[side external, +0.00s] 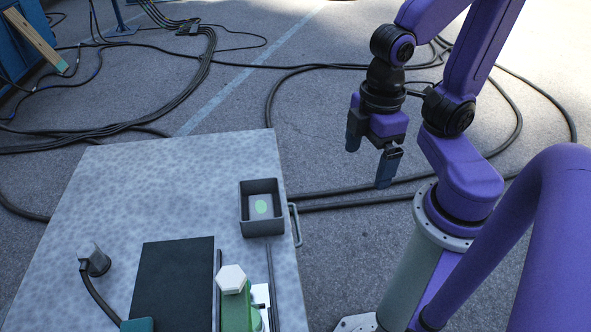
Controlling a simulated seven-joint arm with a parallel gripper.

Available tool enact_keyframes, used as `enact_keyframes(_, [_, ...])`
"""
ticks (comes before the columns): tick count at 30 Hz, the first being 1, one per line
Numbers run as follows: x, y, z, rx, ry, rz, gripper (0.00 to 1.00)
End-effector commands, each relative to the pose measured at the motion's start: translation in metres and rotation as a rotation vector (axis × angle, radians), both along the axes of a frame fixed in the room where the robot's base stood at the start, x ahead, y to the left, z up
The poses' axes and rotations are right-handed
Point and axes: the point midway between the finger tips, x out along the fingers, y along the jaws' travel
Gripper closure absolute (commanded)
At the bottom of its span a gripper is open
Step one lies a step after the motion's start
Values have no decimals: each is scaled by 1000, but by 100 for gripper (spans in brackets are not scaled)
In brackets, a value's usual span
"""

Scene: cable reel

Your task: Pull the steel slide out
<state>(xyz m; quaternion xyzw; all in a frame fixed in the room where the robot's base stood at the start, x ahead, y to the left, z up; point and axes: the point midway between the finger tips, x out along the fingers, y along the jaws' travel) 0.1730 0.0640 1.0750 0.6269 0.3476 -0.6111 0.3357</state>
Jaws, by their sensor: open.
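My gripper (368,168) is open and empty. It hangs over the floor to the right of the table, beyond and apart from the grey handle (296,225) on the table's right edge. A bright metal-looking plate (262,296) lies near the table's front, between two dark rails, partly covered by a green block (237,312) with a white hexagonal knob (231,279). I cannot tell for sure whether this plate or the piece with the handle is the steel slide.
On the grey table (130,190) stand an open dark box (262,225) with a green oval inside, a black panel (172,280) and a grey plug (95,262) with a cable. Black cables cross the floor behind. The table's back left is clear.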

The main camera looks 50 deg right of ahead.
Motion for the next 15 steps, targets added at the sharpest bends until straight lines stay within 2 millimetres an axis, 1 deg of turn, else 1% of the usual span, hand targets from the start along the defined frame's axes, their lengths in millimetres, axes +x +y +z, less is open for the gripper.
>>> enact_keyframes(2, [-6,-7,-2,1,-2,48,0])
enact_keyframes(5, [-8,-10,-3,1,-3,88,29])
enact_keyframes(6, [-7,-8,-2,0,-4,107,42])
enact_keyframes(7, [-5,-5,-2,0,-4,122,46])
enact_keyframes(11, [11,17,2,-4,-5,239,46])
enact_keyframes(14, [28,45,6,-9,-7,376,46])
enact_keyframes(15, [35,57,8,-10,-7,435,46])
